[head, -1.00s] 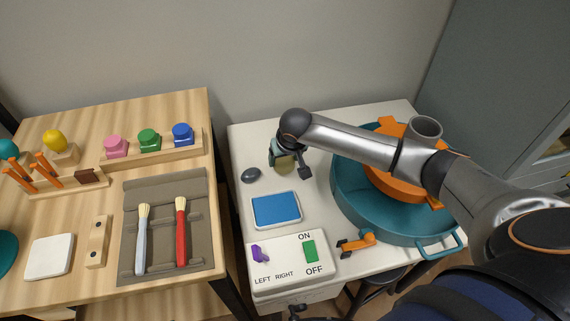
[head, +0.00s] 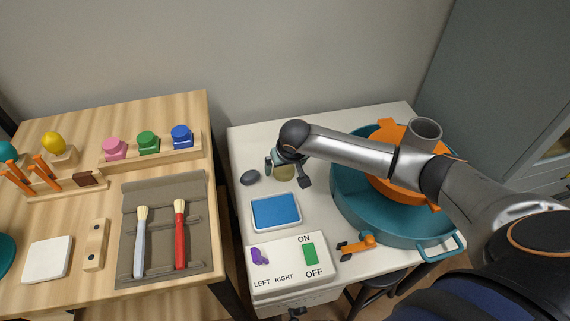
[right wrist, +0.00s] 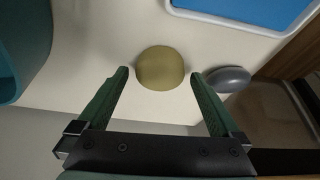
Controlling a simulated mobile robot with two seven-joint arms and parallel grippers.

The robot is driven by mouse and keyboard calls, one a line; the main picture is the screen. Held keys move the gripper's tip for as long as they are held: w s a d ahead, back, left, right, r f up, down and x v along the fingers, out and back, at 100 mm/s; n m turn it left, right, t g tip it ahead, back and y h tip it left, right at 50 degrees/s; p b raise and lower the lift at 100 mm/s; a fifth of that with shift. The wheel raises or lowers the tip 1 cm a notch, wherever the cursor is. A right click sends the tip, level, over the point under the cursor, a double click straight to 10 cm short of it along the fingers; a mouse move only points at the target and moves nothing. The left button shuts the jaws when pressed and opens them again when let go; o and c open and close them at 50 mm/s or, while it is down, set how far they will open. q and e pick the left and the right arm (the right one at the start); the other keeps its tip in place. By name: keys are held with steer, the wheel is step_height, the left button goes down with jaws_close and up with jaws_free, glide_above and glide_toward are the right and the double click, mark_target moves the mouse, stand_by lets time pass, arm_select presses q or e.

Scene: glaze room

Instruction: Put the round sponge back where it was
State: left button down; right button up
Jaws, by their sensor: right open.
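The round sponge (head: 285,173), a dull yellow dome, is on the white table near its back left. In the right wrist view the sponge (right wrist: 160,68) lies between the fingertips, with a small gap on each side. My right gripper (head: 286,174) is open, its fingers around the sponge; it also shows in the right wrist view (right wrist: 159,74). The sponge's underside is hidden, so I cannot tell whether it rests flat on the table. My left gripper is not in view.
A dark grey oval piece (head: 250,177) lies just left of the gripper. A blue pad in a white tray (head: 276,227) is in front. A teal basin (head: 357,217) with an orange wheel stands to the right. A switch panel (head: 287,272) is at the front.

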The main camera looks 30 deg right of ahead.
arm_select(q)
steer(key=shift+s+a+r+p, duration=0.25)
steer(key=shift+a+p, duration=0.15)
steer(key=shift+p, duration=0.2)
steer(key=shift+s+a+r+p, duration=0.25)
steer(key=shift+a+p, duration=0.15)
steer(key=shift+p, duration=0.2)
arm_select(e)
steer(key=v, duration=1.2)
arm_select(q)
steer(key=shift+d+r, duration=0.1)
arm_select(e)
steer(key=shift+w+a+r, duration=0.1)
steer(key=shift+r, duration=0.05)
